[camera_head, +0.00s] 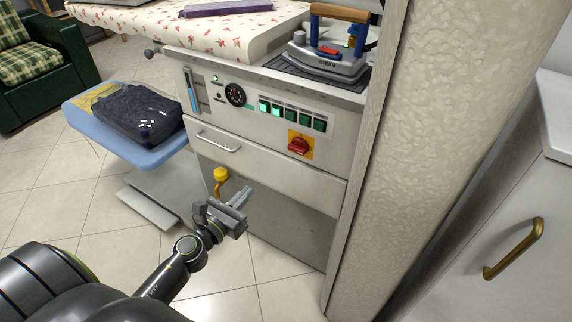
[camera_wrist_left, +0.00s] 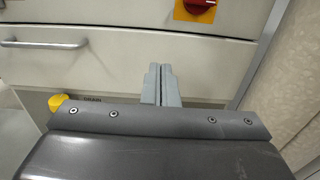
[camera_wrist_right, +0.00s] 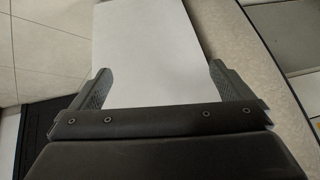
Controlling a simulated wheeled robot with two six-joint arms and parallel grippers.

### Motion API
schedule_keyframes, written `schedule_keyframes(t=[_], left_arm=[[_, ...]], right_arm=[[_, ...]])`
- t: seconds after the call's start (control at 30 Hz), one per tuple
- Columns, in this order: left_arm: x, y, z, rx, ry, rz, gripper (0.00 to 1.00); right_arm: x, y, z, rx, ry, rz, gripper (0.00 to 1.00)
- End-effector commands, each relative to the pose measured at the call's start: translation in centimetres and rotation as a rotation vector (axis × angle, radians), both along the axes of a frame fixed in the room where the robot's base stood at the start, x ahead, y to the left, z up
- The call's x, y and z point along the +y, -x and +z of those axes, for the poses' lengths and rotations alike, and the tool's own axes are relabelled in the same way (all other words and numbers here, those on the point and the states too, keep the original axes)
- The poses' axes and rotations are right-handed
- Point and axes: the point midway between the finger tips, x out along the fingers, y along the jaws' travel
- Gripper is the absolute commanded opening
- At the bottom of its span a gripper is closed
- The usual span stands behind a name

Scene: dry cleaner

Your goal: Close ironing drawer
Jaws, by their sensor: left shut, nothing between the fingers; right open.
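The ironing drawer (camera_head: 272,170) is a pale front panel below the control panel of the ironing unit, with a silver bar handle (camera_head: 218,141) at its left. Its front looks nearly flush, but I cannot tell whether a small gap is left. In the left wrist view the drawer front (camera_wrist_left: 115,65) and handle (camera_wrist_left: 45,44) show up close. My left gripper (camera_head: 240,196) is shut and empty, low in front of the drawer, right of the handle; its fingertips (camera_wrist_left: 161,72) point at the drawer front. My right gripper (camera_wrist_right: 159,72) is open and empty, outside the head view.
An iron (camera_head: 328,62) rests on the unit's top. A yellow drain valve (camera_head: 221,175) sits below the drawer. Dark folded clothing (camera_head: 137,114) lies on a blue shelf (camera_head: 150,156) at left. A textured column (camera_head: 440,120) and white cabinet (camera_head: 500,210) bound the right side.

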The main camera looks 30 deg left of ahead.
Motion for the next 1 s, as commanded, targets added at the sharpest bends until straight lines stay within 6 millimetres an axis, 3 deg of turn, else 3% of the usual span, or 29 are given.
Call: schedule_keyframes(t=[0.23,0.7,1.0], left_arm=[[-0.2,-2.6,0.3,-0.002,0.001,0.001,0.0],[-0.9,-11.3,0.0,-0.001,0.001,0.0,0.0],[-1.1,-13.7,0.0,-0.001,0.0,0.0,0.0]], right_arm=[[0.6,2.8,-1.1,0.153,-0.031,0.018,0.99],[0.2,2.9,-2.3,0.188,-0.019,0.008,0.99],[0.3,2.9,-2.1,0.181,-0.022,0.011,0.99]])
